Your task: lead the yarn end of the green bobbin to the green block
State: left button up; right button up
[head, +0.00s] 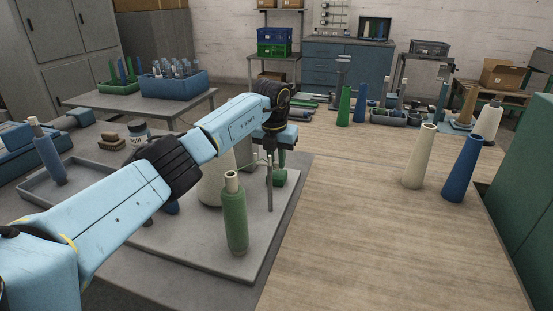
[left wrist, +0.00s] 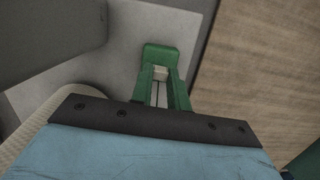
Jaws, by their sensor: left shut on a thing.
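The green bobbin (head: 235,218) stands upright on the grey board, its pale tube end showing on top. The green block (head: 281,181) sits on the board behind and right of it; in the left wrist view the block (left wrist: 161,54) is just beyond my fingertips. My left gripper (head: 282,160) is above the block, pointing down. In the left wrist view its green fingers (left wrist: 160,76) are shut on a small pale piece (left wrist: 160,73), seemingly the yarn end. I cannot tell whether it touches the block. My right gripper is not in view.
A thin grey post (head: 269,187) stands beside the block. A cream cone (head: 213,183) is partly behind my arm. The wooden table (head: 350,220) is clear in front; a cream cone (head: 420,157) and a blue cone (head: 462,168) stand at its right.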

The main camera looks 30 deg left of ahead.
pick_arm(q)
jog(key=shift+f+p, duration=0.3)
dwell(0.8)
jog(key=shift+f+p, duration=0.2)
jog(key=shift+p, duration=0.4)
dwell(0.6)
jog(key=o, duration=1.2)
dwell(0.3)
